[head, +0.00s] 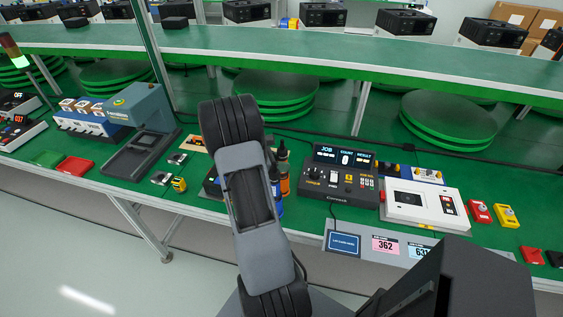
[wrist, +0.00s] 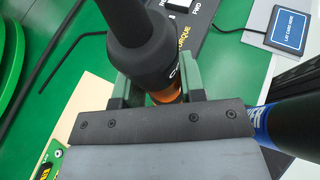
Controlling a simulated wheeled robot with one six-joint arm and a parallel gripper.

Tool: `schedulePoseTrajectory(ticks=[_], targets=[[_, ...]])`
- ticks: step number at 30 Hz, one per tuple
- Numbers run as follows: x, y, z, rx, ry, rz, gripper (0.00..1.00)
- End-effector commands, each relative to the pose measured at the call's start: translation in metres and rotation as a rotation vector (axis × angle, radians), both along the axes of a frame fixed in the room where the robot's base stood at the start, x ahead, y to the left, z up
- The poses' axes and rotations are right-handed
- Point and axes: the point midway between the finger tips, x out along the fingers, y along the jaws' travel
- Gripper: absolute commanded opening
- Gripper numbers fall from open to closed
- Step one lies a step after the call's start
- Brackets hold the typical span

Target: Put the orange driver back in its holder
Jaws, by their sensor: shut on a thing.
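The orange driver, black with an orange band, stands between my gripper's fingers in the wrist view (wrist: 165,97). My gripper (wrist: 158,90) is shut on it, with a green finger on each side. In the head view a dark driver with an orange part (head: 284,184) shows just right of my arm, which hides my fingers. A second driver, black with a blue band (wrist: 262,118), is close to the right of my gripper; its blue part also shows in the head view (head: 278,206). I cannot make out the holder or the orange driver's lower end.
A black control box (head: 340,183) with a lit display stands right of the drivers. A white device (head: 420,206) is farther right. A grey press (head: 143,128) stands left. A card pad (wrist: 288,29) lies at the upper right. A pale board (wrist: 88,108) lies left of my gripper.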

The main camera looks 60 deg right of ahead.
Motion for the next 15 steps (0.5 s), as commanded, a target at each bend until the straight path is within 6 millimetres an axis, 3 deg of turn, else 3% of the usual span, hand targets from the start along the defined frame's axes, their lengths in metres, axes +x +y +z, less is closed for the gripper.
schedulePoseTrajectory(ticks=[1, 2, 10, 15], targets=[[0.0002, -0.0003, -0.0021, -0.002, 0.0, 0.001, 0.04], [0.0002, -0.0003, -0.0006, -0.002, 0.0, 0.001, 0.4], [0.0002, -0.0001, -0.0005, -0.001, -0.001, 0.0, 0.66], [0.0, -0.0001, -0.0007, -0.001, -0.001, 0.0, 0.67]])
